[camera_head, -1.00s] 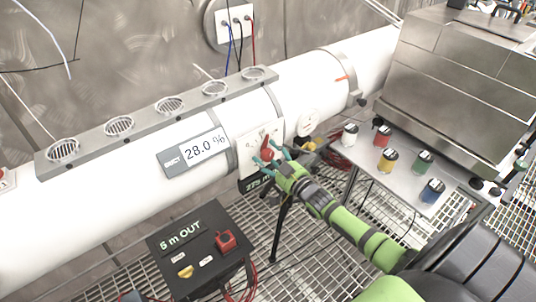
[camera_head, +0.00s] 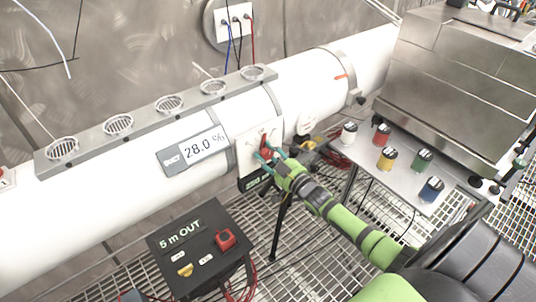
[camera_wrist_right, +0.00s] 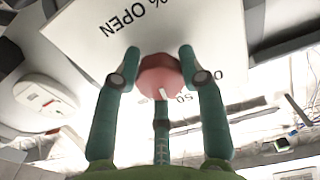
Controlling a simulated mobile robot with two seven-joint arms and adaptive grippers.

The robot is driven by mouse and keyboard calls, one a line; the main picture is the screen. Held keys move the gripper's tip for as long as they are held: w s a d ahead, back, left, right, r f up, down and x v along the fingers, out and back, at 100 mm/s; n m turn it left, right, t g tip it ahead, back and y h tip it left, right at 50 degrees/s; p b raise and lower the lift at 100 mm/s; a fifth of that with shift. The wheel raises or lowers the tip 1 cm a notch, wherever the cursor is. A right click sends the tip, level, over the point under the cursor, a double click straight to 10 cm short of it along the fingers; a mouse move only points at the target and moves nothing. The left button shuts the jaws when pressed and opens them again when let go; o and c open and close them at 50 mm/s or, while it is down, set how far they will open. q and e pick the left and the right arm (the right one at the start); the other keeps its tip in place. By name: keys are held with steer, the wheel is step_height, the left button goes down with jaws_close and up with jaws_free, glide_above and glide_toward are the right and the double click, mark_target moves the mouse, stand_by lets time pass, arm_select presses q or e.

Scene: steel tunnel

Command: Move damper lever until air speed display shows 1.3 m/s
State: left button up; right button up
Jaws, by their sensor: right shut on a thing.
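The damper lever (camera_head: 266,147) is a red knob on a white plate (camera_head: 245,152) fixed to the duct. My right gripper (camera_head: 268,158) is around it. In the wrist view the red lever (camera_wrist_right: 160,74) sits between the teal fingers (camera_wrist_right: 161,72), which are shut on it; the plate behind reads "% OPEN", upside down. A small black display with green digits (camera_head: 256,183) is under the plate; my gripper partly hides it and I cannot read its value for sure. My left gripper is not in view.
A black box (camera_head: 200,249) marked "5 m OUT" with a red switch stands below the duct. At right, a metal table (camera_head: 405,173) holds several coloured jars. A row of round vents lines the duct's top. Red cables hang near the box.

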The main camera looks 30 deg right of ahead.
steer(key=o, duration=1.2)
steer(key=shift+c, duration=0.2)
steer(key=s, duration=1.2)
steer(key=shift+d, duration=0.45)
